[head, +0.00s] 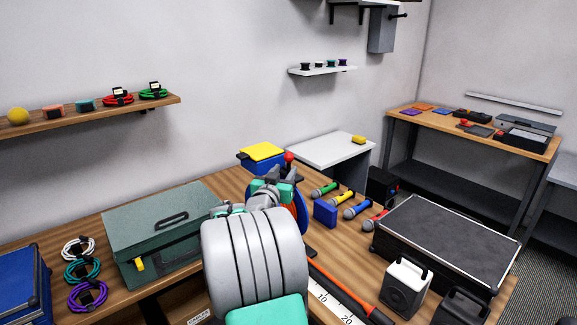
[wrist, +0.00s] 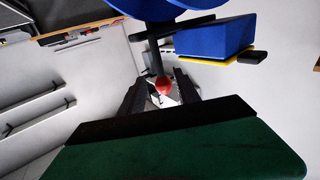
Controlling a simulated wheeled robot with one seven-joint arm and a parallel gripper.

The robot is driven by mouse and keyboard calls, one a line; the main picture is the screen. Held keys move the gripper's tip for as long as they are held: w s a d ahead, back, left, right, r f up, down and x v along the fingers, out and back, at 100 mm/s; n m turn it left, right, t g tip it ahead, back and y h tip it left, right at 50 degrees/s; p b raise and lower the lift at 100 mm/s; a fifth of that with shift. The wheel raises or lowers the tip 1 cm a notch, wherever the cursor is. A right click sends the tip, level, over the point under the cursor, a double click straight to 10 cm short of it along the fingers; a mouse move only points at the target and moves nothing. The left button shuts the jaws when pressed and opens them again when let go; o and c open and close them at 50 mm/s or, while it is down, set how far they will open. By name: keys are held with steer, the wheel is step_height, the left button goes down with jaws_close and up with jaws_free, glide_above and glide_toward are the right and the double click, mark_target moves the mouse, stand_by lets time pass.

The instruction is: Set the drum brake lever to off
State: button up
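The cable drum (head: 302,212) stands on the wooden bench, mostly hidden behind my arm. Its blue flange shows, with some orange beside it. The brake lever's red knob (head: 289,157) rises above the drum; in the wrist view the red knob (wrist: 164,86) appears between my two dark fingers. My gripper (head: 283,174) is at the top of the drum, close to the knob. In the wrist view my gripper (wrist: 162,76) has its fingers apart, with gaps beside the knob. I cannot tell whether either finger touches it. The lever's setting cannot be read.
A blue box with a yellow lid (head: 262,152) is close behind the drum. Several microphones (head: 357,211) and a small blue box (head: 325,213) lie to its right. A green toolbox (head: 150,212) stands left, a black-topped case (head: 450,240) right.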

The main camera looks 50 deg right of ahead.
mark_target(288, 165)
steer(key=p+x, duration=0.1)
steer(key=x, duration=0.4)
steer(key=shift+w+d, duration=0.1)
steer(key=shift+d, duration=0.1)
jaws_close()
stand_by(1.1)
